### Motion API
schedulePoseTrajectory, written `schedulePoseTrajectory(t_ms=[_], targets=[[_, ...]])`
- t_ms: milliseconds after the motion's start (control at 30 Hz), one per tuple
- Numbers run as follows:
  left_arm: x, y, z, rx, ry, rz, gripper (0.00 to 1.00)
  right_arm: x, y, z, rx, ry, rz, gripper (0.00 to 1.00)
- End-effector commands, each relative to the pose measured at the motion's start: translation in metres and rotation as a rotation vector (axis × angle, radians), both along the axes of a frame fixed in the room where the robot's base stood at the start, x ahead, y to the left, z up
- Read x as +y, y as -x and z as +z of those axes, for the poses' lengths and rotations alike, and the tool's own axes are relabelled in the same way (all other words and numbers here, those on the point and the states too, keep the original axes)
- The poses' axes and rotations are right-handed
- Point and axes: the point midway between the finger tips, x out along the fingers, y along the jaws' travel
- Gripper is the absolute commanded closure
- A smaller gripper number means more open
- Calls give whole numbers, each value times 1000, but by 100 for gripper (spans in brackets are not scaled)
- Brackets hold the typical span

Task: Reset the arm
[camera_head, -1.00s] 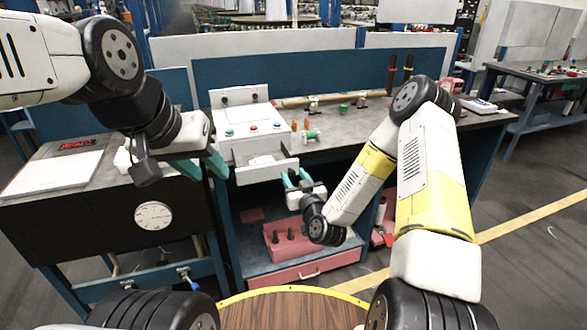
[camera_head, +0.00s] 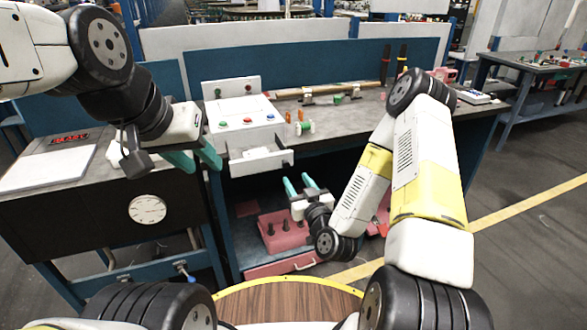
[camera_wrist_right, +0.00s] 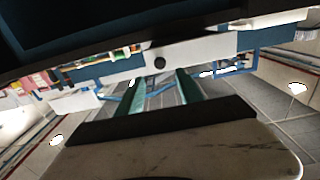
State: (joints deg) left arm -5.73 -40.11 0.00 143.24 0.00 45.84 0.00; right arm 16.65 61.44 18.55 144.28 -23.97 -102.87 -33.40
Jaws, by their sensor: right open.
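My left gripper (camera_head: 196,158) hangs at the left of the head view, in front of the control box. Its two teal fingers are apart, with nothing seen between them. My right gripper (camera_head: 302,184) is low in front of the bench, below the open white drawer (camera_head: 262,160). Its teal fingers are apart and empty. In the right wrist view the same two fingers (camera_wrist_right: 158,90) show with a clear gap, and the drawer front with its dark round knob shows beyond them.
The white control box (camera_head: 240,112) with coloured buttons stands on the grey bench. A green spool (camera_head: 305,127) is beside it. A red block (camera_head: 285,232) with dark pegs sits on the shelf below. A white panel (camera_head: 50,168) lies at the left. Open floor is at right.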

Motion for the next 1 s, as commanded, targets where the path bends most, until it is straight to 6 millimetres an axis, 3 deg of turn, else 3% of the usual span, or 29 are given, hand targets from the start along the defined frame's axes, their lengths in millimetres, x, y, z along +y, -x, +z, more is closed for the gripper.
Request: schedulePoseTrajectory(t_ms=[233, 467, 767, 1000], targets=[[0, 0, 0, 0, 0, 0, 64, 1, -2, 2, 5, 11, 11, 56], [0, 0, 0, 0, 0, 0, 64, 5, -21, 25, 96, 139, 99, 56], [0, 0, 0, 0, 0, 0, 64, -23, -25, 77, 337, 313, 109, 56], [0, 0, 0, 0, 0, 0, 64, -59, 11, 134, 541, 343, 22, 56]])
